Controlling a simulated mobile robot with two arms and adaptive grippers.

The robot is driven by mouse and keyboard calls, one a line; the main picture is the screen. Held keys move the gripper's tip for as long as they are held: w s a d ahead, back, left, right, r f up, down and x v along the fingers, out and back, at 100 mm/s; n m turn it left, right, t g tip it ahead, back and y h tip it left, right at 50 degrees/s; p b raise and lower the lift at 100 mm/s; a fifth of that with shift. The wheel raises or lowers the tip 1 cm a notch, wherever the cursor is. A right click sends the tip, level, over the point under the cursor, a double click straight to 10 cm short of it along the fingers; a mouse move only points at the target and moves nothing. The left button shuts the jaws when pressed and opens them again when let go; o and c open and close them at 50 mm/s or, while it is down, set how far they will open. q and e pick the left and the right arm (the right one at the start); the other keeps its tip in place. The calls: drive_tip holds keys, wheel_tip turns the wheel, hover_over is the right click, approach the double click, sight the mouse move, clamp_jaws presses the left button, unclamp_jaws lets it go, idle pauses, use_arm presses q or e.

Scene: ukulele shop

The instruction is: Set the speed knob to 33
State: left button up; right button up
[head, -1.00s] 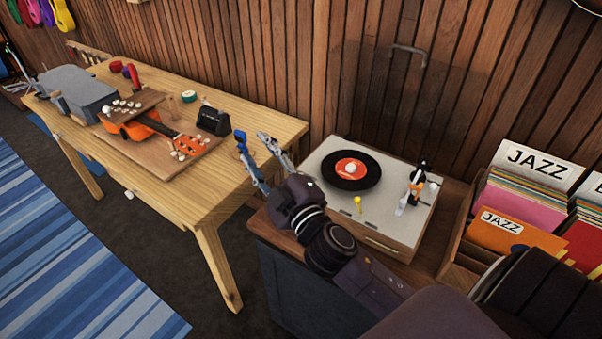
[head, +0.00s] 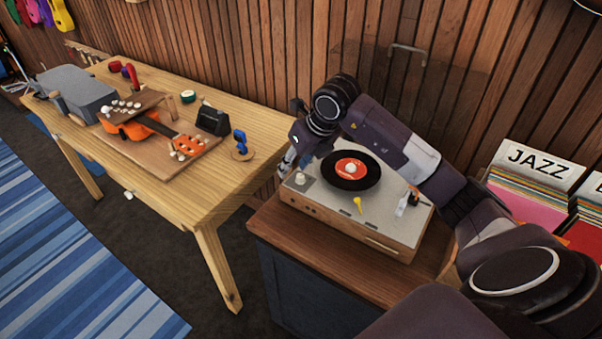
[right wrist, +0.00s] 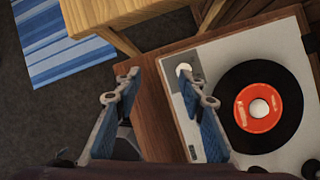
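The turntable (head: 385,238) sits on a wooden cabinet with a black record (head: 346,184) that has a red label. A pale round knob (head: 301,178) stands at its left front corner; it also shows on a grey plate in the right wrist view (right wrist: 184,69). Its markings are too small to read. My right gripper (head: 291,160) points down at the turntable's left edge. In the right wrist view its fingers (right wrist: 163,88) are apart and empty, with the knob beside the right finger. Contact cannot be told. My left gripper is out of view.
A wooden workbench (head: 215,190) with an orange ukulele (head: 131,131) stands left. Record crates with JAZZ cards (head: 540,165) are at right.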

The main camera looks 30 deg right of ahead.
sight(301, 176)
drive_tip(key=shift+h, duration=0.7)
drive_tip(key=d+f, duration=0.1)
drive_tip(key=f, duration=0.1)
drive_tip(key=w+d+f+p, duration=0.1)
drive_tip(key=f, duration=0.1)
drive_tip(key=w+d+f, duration=0.1)
drive_tip(key=f, duration=0.1)
drive_tip(key=shift+w+d+f+p, duration=0.15)
drive_tip(key=shift+d+f+p, duration=0.15)
drive_tip(key=shift+f+p, duration=0.1)
drive_tip(key=shift+c, duration=0.5)
clamp_jaws()
